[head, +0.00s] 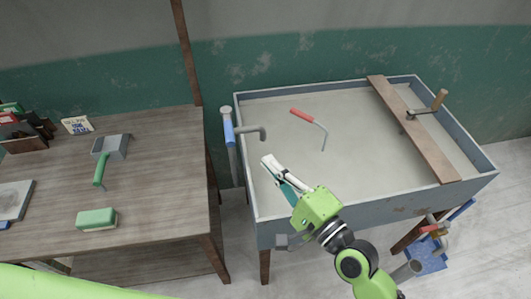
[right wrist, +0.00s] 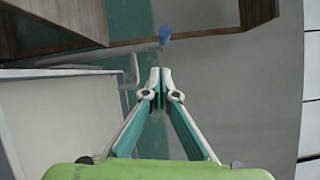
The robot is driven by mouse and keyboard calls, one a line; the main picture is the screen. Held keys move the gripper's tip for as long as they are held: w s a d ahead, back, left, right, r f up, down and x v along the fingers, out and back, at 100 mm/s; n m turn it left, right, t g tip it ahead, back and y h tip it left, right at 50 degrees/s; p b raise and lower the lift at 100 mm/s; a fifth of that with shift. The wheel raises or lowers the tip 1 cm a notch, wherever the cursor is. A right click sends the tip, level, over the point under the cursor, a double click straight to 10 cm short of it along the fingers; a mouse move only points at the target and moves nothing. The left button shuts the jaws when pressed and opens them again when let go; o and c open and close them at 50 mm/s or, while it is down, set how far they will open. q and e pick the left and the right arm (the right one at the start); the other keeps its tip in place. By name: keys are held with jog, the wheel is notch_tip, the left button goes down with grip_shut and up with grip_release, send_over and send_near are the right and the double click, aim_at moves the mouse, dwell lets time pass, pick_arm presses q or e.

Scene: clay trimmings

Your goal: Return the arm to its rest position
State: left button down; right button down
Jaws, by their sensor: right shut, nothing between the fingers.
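My right arm reaches up from the bottom of the head view. Its green and grey right gripper (head: 268,162) is above the near left part of a shallow grey trough (head: 375,207), pointing up and left. Its fingers are together with nothing between them. In the right wrist view the same fingers (right wrist: 160,72) meet at the tips, and nothing is held. My left gripper is not in view.
A pipe with a blue part (head: 229,132) stands at the trough's left edge. A red-handled tool (head: 302,115) lies in the trough, and a plank (head: 415,135) spans it. The wooden table (head: 155,185) at left carries a green-handled scoop (head: 101,168) and green block (head: 96,219).

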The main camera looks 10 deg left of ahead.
jog(key=s+d+f+n+g+h, duration=0.3)
jog(key=s+d+f+n, duration=0.15)
jog(key=f, duration=0.25)
jog(key=s+d+f+n+g+h, duration=0.3)
jog(key=s+d+f+n, duration=0.1)
jog(key=d+f+n, duration=0.15)
jog(key=s+d+f+n+g+h, duration=0.2)
jog(key=s+d+f+h, duration=0.15)
jog(key=d, duration=0.35)
jog(key=s+d+f+n+g+h, duration=0.1)
jog(key=s+d+f+g+h, duration=0.15)
jog(key=s+d, duration=0.3)
notch_tip(320, 180, down, 27)
jog(key=s+d, duration=0.2)
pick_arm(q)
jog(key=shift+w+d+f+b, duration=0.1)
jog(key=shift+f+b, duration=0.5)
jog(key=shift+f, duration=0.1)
pick_arm(e)
jog(key=s+d+f+n+g, duration=0.1)
jog(key=s+d+f+g, duration=0.1)
jog(key=s+f, duration=1.5)
jog(key=shift+s+d+f+h, duration=0.15)
jog(key=shift+s+d+h, duration=0.1)
jog(key=shift+s+h, duration=0.05)
